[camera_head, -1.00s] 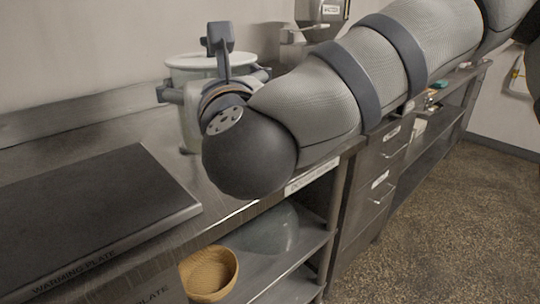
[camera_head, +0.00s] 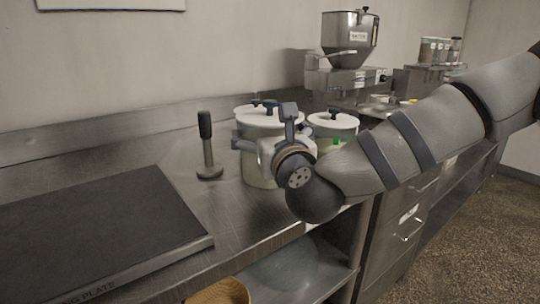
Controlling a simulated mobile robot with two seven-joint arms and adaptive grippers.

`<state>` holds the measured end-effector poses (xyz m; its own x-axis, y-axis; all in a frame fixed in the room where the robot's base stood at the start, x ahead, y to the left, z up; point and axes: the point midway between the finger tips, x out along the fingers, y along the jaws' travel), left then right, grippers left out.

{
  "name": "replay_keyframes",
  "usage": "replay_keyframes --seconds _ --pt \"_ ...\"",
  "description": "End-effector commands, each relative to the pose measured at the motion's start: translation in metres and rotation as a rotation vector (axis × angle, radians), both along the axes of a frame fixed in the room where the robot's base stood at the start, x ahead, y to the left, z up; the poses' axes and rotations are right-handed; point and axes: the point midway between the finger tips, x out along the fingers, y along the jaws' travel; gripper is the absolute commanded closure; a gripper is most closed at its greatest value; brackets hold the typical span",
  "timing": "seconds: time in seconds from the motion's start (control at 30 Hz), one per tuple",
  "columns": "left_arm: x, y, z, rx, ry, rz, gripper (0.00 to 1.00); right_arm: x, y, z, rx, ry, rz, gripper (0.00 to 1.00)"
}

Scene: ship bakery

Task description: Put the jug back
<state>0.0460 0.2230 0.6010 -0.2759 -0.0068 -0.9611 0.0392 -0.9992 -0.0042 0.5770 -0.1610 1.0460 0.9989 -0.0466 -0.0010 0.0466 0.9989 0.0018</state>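I cannot make out a clear jug. A pale lidded container (camera_head: 254,172) stands on the steel counter, its lid topped by a dark knob. My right gripper (camera_head: 262,146), on the arm from the right, is in front of this container and hides part of it. The gripper is seen from behind, so I cannot tell whether it touches or grips anything. A second pale lidded container (camera_head: 333,122) stands behind to the right, with something green (camera_head: 326,146) low on it, partly hidden. My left gripper is not in view.
A dark warming plate (camera_head: 95,230) covers the counter's left front. A black-handled tool (camera_head: 207,145) stands upright between it and the containers. A metal hopper machine (camera_head: 348,45) and clear canisters (camera_head: 435,50) are at the back right. A wooden bowl (camera_head: 220,292) and a grey bowl (camera_head: 285,264) are on the shelf below.

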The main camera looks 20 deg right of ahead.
Motion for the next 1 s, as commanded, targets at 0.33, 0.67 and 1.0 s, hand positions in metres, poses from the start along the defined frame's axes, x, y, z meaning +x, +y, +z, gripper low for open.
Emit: replay_keyframes --seconds 0.33,0.67,1.0 --pt "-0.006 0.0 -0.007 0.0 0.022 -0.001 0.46 0.013 -0.008 -0.041 -0.002 -0.002 0.001 0.67" --pt "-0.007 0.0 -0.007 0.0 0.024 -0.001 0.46 0.013 -0.009 -0.046 0.002 -0.008 -0.001 0.67" --pt "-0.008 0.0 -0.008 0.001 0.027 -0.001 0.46 0.012 -0.008 -0.049 0.001 -0.004 0.0 0.0"
